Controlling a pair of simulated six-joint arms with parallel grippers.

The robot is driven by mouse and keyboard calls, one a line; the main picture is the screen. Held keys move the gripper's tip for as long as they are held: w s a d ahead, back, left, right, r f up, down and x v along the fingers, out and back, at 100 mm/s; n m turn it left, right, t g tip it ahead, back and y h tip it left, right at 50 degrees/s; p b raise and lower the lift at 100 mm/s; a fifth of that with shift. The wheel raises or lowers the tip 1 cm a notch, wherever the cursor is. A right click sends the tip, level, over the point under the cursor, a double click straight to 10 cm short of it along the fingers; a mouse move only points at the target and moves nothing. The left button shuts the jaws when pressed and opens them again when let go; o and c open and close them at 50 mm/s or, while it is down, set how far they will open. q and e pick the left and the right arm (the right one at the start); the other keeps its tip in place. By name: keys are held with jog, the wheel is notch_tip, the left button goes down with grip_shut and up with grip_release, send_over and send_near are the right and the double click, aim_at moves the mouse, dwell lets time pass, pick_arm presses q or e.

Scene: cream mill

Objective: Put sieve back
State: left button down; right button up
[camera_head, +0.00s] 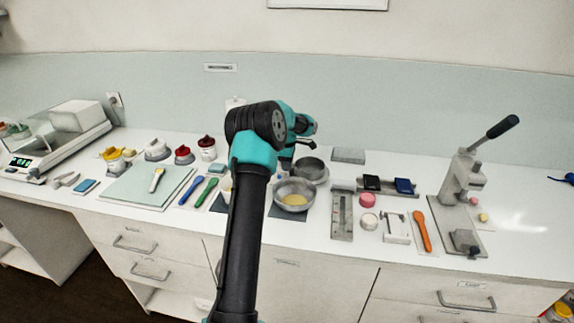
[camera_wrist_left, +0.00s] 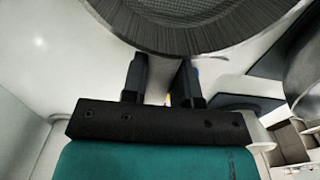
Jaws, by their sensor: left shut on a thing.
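The sieve (camera_head: 312,168) is a round grey metal drum, just behind the metal bowl (camera_head: 294,186) in the head view. In the left wrist view its ribbed wall and mesh (camera_wrist_left: 185,28) fill the top of the picture. My left gripper (camera_head: 287,163) is at the sieve's left side, shut on it. The two dark fingers (camera_wrist_left: 160,80) reach up to the sieve's edge in the left wrist view; the exact grip point is hard to make out. The bowl holds a yellowish content and stands on a dark mat (camera_head: 290,213). My right gripper is not in view.
Right of the bowl are a grey slotted block (camera_head: 342,215), a pink round piece (camera_head: 367,200), an orange spatula (camera_head: 422,231) and a lever press (camera_head: 461,185). Left are blue and green spatulas (camera_head: 206,192), a pale board (camera_head: 146,186) and lidded jars (camera_head: 184,155). A grey flat block (camera_head: 348,155) lies behind.

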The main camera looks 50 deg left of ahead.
pick_arm(q)
jog(key=shift+f, duration=0.2)
jog(key=c, duration=0.9)
grip_release()
jog(key=shift+r, duration=0.1)
notch_tip(320, 180, up, 12)
jog(key=shift+r, duration=0.1)
dwell(0.4)
